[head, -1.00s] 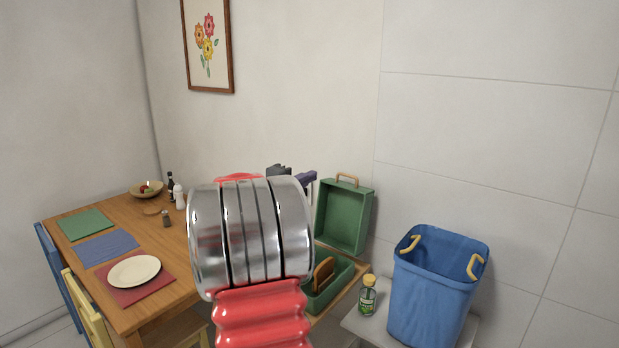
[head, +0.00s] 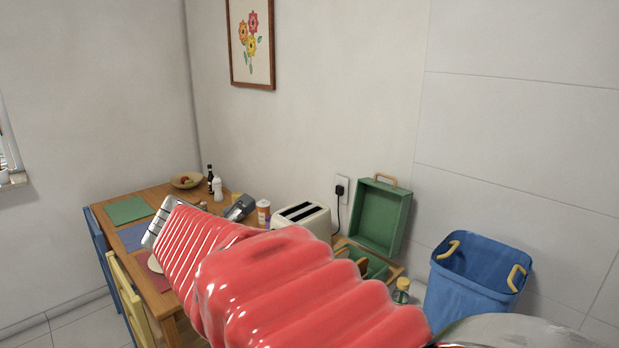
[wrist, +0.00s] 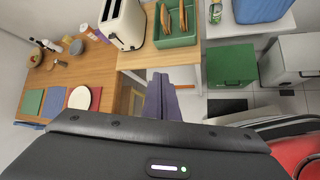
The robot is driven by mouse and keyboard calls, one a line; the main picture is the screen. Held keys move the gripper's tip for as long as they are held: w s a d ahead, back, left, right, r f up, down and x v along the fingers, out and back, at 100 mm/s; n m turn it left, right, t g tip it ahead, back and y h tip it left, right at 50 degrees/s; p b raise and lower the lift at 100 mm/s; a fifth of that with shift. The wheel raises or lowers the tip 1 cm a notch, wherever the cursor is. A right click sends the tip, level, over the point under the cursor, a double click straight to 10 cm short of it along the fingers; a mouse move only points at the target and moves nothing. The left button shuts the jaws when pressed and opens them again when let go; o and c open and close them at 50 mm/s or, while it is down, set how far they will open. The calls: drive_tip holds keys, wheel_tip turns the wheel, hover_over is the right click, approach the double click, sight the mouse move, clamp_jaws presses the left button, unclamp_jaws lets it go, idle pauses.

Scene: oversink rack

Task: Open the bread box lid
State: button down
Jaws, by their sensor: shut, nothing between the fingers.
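The green bread box (head: 374,266) stands against the wall, partly hidden behind my arm in the head view. Its green lid (head: 378,218) is raised upright at the back, with a tan handle on its top edge. In the wrist view the box (wrist: 178,42) is open from above, with bread slices (wrist: 165,20) inside. My gripper (wrist: 161,80) shows there with its purple fingers together and empty. It is apart from the box, below it in the picture. My red arm covers much of the head view.
A cream toaster (head: 302,218) stands left of the box. A blue bin (head: 478,280) and a small yellow-capped jar (head: 402,290) are to the right. A wooden table (head: 150,197) with placemats, a bowl and chairs is at left. A green cabinet (wrist: 231,65) shows in the wrist view.

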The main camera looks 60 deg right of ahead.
drive_tip(key=s+a+f+m+t+y, duration=0.2)
drive_tip(key=a+m, duration=0.4)
drive_tip(key=a, duration=0.8)
drive_tip(key=s+a+f+m+t+y, duration=0.2)
drive_tip(key=a+m+y, duration=0.4)
drive_tip(key=a, duration=0.9)
drive_tip(key=shift+s+a+f+m+y, duration=0.2)
drive_tip(key=shift+s+f+m+y, duration=0.15)
drive_tip(key=shift+f, duration=0.55)
drive_tip(key=shift+d, duration=0.1)
